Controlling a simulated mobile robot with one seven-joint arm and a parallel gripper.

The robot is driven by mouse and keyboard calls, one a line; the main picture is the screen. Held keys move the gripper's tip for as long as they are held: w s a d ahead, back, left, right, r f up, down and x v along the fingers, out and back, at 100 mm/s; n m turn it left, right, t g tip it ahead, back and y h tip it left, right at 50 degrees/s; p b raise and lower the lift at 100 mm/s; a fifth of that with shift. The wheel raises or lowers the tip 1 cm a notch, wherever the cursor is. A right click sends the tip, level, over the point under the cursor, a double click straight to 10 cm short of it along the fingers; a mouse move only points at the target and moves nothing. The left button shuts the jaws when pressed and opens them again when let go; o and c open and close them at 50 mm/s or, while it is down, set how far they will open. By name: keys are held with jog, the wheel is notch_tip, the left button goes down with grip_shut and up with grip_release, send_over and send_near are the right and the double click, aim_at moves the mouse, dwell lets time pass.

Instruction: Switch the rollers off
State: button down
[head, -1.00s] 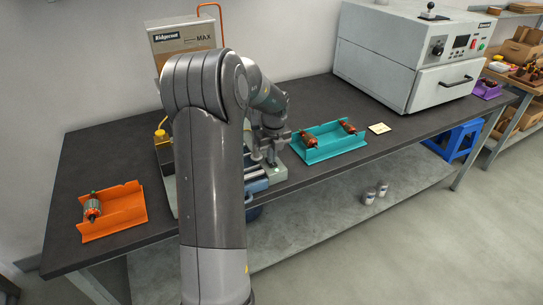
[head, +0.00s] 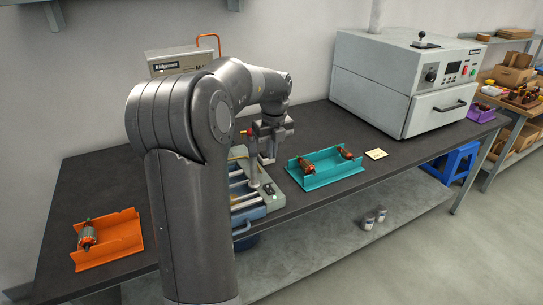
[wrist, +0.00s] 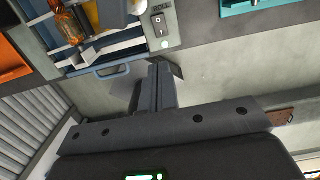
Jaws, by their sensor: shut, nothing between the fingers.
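The roller machine (head: 262,207) stands on the bench behind my arm, with pale rollers (head: 238,180) showing beside it. In the wrist view its grey front panel (wrist: 172,40) carries a small rocker switch (wrist: 161,25) under a label reading "ROLL". I cannot tell which way the rocker is set. A copper-and-orange armature (wrist: 68,22) lies over the rollers. My gripper (wrist: 163,68) is shut and empty, its fingertips just below the switch in the wrist picture, apart from it. In the head view my gripper (head: 268,160) hangs over the machine's right end.
An orange tray (head: 122,238) with an armature is at the left. A teal tray (head: 322,176) with two armatures and a yellow note (head: 376,154) lie to the right. A grey oven (head: 375,75) stands at the back right. The bench (head: 90,185) is bare at far left.

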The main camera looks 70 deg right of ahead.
aim_at(267, 186)
jog(key=shift+w+d, duration=0.45)
jog(key=shift+d, duration=0.15)
jog(key=f, duration=0.9)
jog(key=w+d+f, duration=0.1)
jog(key=f, duration=0.3)
jog(key=shift+w+d+f, duration=0.1)
jog(key=shift+f, duration=0.3)
